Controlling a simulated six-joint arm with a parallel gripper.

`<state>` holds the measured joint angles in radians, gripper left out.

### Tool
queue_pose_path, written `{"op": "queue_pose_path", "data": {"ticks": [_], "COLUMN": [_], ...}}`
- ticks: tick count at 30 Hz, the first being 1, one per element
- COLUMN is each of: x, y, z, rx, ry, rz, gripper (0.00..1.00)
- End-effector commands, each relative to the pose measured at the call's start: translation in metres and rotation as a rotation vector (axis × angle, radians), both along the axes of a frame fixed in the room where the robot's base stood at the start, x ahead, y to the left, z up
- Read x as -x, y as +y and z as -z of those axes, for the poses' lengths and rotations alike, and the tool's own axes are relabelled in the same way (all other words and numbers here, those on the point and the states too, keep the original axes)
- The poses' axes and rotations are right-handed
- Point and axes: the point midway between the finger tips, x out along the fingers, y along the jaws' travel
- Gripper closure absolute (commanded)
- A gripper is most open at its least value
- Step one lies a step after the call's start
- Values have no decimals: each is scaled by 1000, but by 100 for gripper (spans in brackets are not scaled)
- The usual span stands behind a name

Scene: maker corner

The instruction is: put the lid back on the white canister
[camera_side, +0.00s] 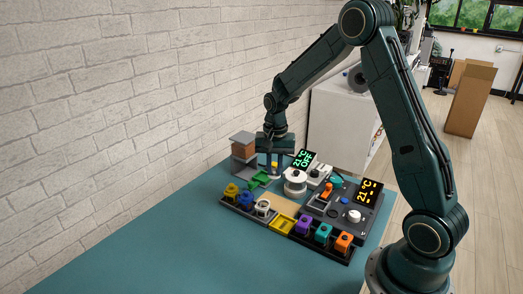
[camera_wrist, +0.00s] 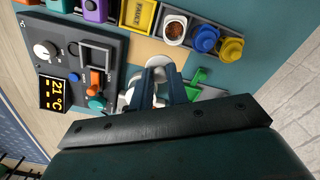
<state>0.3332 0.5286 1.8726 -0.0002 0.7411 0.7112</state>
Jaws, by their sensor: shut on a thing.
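The white canister (camera_side: 263,208) stands without a lid in the dark rack, between the blue and yellow items. Its open top with brown contents shows in the wrist view (camera_wrist: 175,31). My gripper (camera_side: 274,172) points down behind the rack, apart from the canister. In the wrist view my gripper (camera_wrist: 160,76) has its fingers close together. A pale round piece, which looks like the lid (camera_wrist: 160,62), shows at the fingertips, and the fingers hide part of it. In the side view I cannot make out the lid clearly.
A white round device (camera_side: 295,183) stands just right of my gripper. The dark control panel (camera_side: 345,209) is to the right, and a stacked block (camera_side: 243,151) stands behind left. The table's left front is clear.

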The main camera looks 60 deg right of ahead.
Motion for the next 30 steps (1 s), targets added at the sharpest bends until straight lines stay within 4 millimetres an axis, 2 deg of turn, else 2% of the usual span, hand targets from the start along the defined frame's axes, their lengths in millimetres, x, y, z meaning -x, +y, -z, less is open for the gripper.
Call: {"op": "queue_pose_path", "data": {"ticks": [3, 9, 20, 30], "x": [-11, -18, -18, -18], "y": [18, 32, 32, 32], "z": [17, 29, 32, 50], "rx": [-1, 0, 0, -1], "ry": [3, 0, 0, 3], "rz": [-46, -79, -81, -80], "gripper": [100, 100, 100, 100]}}
